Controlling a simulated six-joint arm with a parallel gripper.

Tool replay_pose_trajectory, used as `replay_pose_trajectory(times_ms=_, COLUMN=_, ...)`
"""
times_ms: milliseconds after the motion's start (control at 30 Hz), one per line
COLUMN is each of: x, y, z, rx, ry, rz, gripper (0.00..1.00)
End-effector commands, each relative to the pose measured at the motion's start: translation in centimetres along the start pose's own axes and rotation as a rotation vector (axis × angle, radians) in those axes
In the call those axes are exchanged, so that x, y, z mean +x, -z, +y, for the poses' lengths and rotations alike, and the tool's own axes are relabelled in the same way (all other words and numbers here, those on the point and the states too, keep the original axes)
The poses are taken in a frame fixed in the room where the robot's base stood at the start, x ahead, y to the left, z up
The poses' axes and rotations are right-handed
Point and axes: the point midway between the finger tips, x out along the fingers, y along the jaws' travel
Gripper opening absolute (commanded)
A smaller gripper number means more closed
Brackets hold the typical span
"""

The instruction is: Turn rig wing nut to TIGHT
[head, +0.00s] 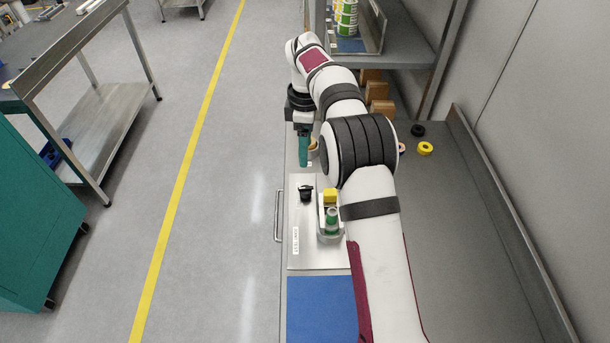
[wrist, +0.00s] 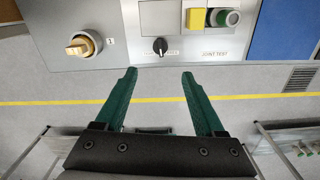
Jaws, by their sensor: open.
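A small black wing-shaped knob (wrist: 160,46), which looks like the rig wing nut, sits on the pale metal plate (wrist: 185,48) marked JOINT TEST. In the head view the knob (head: 305,193) is near the plate's upper left. Its wing is tilted in the wrist view, and the small lettering under it is too fine to read. My gripper (wrist: 158,75) is open and empty, its green fingers apart, with the knob beyond the tips and between their lines. In the head view my gripper (head: 303,152) hangs beyond the plate's far edge, apart from the knob.
A yellow block (wrist: 195,18) and a green round fitting (wrist: 226,18) stand right of the knob. A tan knob (wrist: 78,46) on a round base, beside a label 1, is to the left. A blue mat (head: 320,308) lies nearer. Yellow and black rings (head: 425,148) lie right.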

Motion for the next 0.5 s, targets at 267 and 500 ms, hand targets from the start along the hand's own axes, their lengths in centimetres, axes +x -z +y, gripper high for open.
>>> replay_pose_trajectory(times_ms=267, x=7.7, y=0.0, z=-0.2, rx=0.004, ry=0.007, rz=-0.001, gripper=0.71)
replay_pose_trajectory(times_ms=500, x=13.2, y=0.0, z=-0.1, rx=0.007, ry=0.004, rz=0.001, gripper=0.71)
